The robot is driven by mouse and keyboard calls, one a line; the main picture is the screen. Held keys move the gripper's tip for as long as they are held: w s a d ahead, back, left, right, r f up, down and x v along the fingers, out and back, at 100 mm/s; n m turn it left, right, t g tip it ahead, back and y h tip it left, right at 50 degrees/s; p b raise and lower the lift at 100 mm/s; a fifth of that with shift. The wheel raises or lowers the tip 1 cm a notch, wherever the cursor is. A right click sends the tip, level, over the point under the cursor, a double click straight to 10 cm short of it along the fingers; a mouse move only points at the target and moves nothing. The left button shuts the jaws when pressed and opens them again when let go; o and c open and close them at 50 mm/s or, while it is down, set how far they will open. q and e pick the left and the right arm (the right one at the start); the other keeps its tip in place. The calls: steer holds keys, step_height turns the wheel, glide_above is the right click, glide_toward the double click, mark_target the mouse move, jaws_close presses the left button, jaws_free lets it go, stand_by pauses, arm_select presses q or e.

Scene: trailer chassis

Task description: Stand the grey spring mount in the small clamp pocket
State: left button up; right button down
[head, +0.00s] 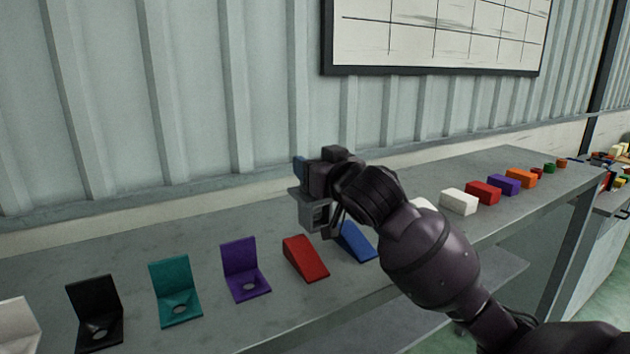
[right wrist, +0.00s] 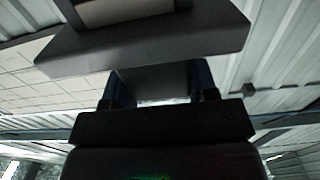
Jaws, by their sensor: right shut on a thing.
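My right gripper (head: 316,188) is raised above the grey shelf, over its middle. It is shut on a grey part, which I take to be the grey spring mount (head: 309,214). In the right wrist view the grey mount (right wrist: 150,45) shows as a wide flat plate with a narrower block between the two fingers (right wrist: 158,88). The mount hangs clear of the shelf, and its far side is hidden. I cannot pick out the small clamp pocket in either view. My left gripper is not in view.
On the grey shelf (head: 215,225) stand black (head: 97,315), teal (head: 175,292) and purple (head: 245,272) angle brackets, a red wedge (head: 305,259) and a blue piece (head: 357,242) partly behind my arm. Several coloured blocks line the right. A corrugated wall (head: 200,90) rises behind.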

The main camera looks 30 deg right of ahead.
steer(key=shift+f, duration=1.7)
steer(key=shift+c, duration=2)
jaws_free()
